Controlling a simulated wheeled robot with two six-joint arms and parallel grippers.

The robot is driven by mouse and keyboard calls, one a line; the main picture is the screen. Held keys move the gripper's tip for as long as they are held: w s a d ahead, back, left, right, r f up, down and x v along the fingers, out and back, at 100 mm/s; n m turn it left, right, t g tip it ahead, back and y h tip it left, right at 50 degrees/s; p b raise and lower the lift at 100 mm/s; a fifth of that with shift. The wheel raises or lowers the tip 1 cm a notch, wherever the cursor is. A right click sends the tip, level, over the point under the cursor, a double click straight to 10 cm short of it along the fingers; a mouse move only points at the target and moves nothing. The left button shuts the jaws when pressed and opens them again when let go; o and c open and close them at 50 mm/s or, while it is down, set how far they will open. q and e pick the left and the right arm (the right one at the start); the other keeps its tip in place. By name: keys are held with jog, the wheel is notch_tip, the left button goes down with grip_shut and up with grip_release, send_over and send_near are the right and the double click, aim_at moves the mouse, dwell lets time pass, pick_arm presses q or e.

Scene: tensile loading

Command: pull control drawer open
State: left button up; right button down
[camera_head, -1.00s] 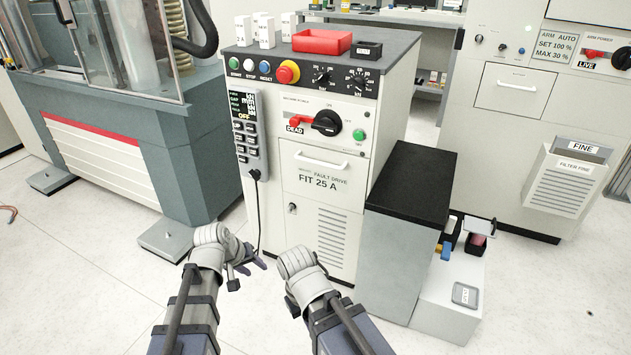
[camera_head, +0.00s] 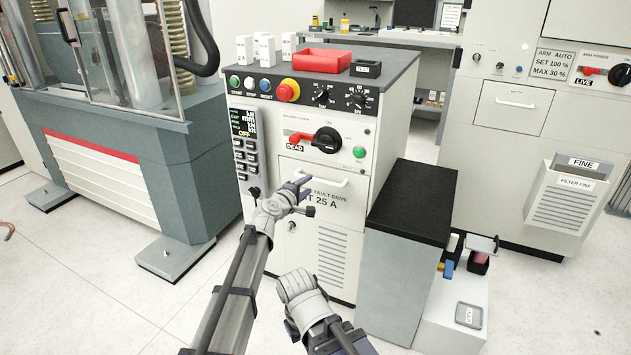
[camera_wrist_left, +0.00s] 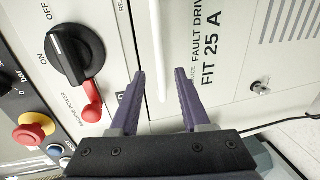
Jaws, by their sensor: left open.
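The control drawer (camera_head: 334,190) is the white front panel of the cabinet, marked "FAULT DRIVE" and "FIT 25 A", and it looks closed. Its white bar handle (camera_head: 334,182) runs across the panel's top and is partly hidden by my left gripper. My left gripper (camera_head: 306,195) is open in front of the panel near the handle's left part. In the left wrist view, the handle (camera_wrist_left: 158,55) lies between the lines of the two open fingers (camera_wrist_left: 160,73); contact cannot be told. My right wrist is low in the head view, and its jaws do not show.
Above the drawer are a black rotary switch (camera_head: 327,139) with a red lever and a green button (camera_head: 359,152). A corded pendant (camera_head: 246,146) hangs at the cabinet's left. A black-topped grey block (camera_head: 412,202) stands close to the right. Floor in front is clear.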

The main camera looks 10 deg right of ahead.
aim_at(315, 180)
pick_arm(q)
jog(key=b+x, duration=0.1)
jog(key=x, duration=0.6)
jog(key=shift+s, duration=0.1)
grip_shut()
dwell(1.2)
